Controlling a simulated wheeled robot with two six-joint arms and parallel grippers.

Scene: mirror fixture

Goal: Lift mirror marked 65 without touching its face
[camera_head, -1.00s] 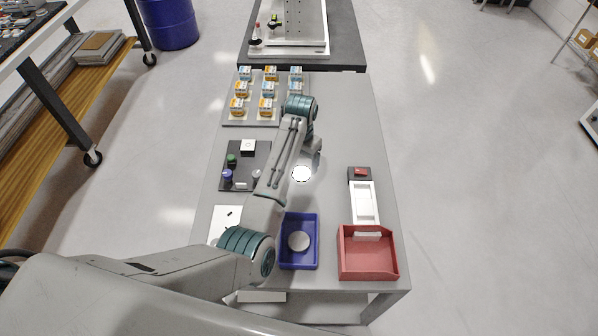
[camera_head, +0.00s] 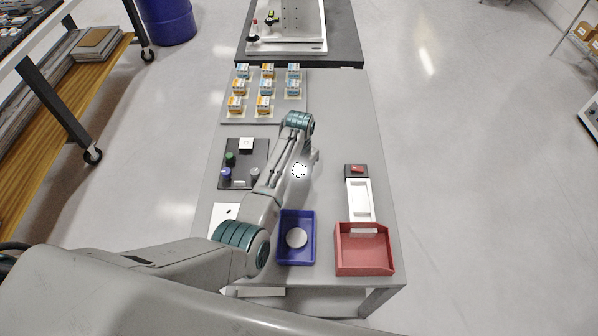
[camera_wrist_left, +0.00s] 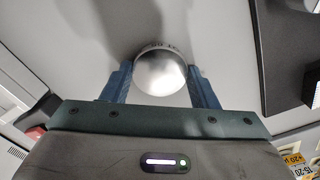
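A round silvery mirror (camera_wrist_left: 160,73) lies between the two blue fingers of my left gripper (camera_wrist_left: 158,72) in the left wrist view. Small dark marks show along its top edge, too small to read. The fingers flank its rim, one on each side; I cannot tell whether they press on it. No finger lies across its face. In the head view the mirror (camera_head: 300,170) is a bright white patch with a dark, uneven outline on the grey table (camera_head: 335,130). My left gripper (camera_head: 314,156) is beside it, small and partly hidden. My right gripper is not in view.
A blue bin (camera_head: 297,256) holding a pale disc (camera_head: 297,238) stands nearer. A red tray (camera_head: 364,256), a white fixture (camera_head: 359,198) and a red button box (camera_head: 357,170) are to the right. A black tray (camera_head: 262,152) is left; several small boxes stand on a board (camera_head: 283,112) beyond.

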